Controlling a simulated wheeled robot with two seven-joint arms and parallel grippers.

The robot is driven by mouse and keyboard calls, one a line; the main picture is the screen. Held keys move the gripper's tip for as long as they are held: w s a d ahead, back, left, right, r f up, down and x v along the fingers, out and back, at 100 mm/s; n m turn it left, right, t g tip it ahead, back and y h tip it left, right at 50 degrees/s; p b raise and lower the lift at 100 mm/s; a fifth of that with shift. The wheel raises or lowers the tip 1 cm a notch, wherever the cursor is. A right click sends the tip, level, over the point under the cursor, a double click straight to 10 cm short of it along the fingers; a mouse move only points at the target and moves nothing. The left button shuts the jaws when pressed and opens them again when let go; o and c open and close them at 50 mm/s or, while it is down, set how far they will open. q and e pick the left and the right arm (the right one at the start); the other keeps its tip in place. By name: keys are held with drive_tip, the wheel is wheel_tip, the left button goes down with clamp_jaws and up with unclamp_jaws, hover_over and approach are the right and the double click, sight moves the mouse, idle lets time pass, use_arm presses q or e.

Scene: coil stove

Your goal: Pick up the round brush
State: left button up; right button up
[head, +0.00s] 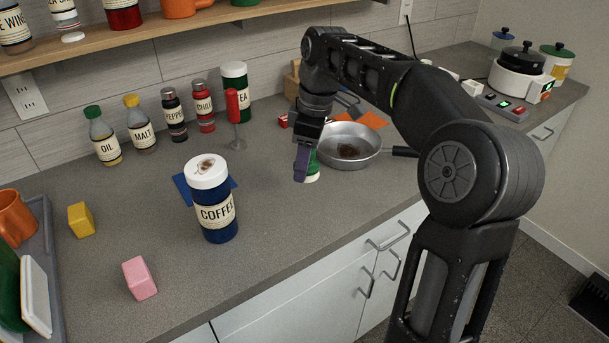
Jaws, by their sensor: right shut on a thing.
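The round brush (313,170) has a green top and a pale lower part. It is at the counter's front side, just left of the steel pan, and partly hidden behind my right gripper. My right gripper (302,172) points down and is shut on the brush. I cannot tell whether the brush touches the counter. My left gripper is out of view.
A steel pan (362,143) with a dark patch inside is close on the right. A coffee jar (213,212) stands to the left, and a red-handled tool (234,120) behind. Pink (139,278) and yellow (80,220) blocks lie left. The front middle counter is clear.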

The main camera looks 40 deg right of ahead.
drive_tip(key=shift+r, duration=0.45)
drive_tip(key=o, duration=0.7)
drive_tip(key=c, duration=0.5)
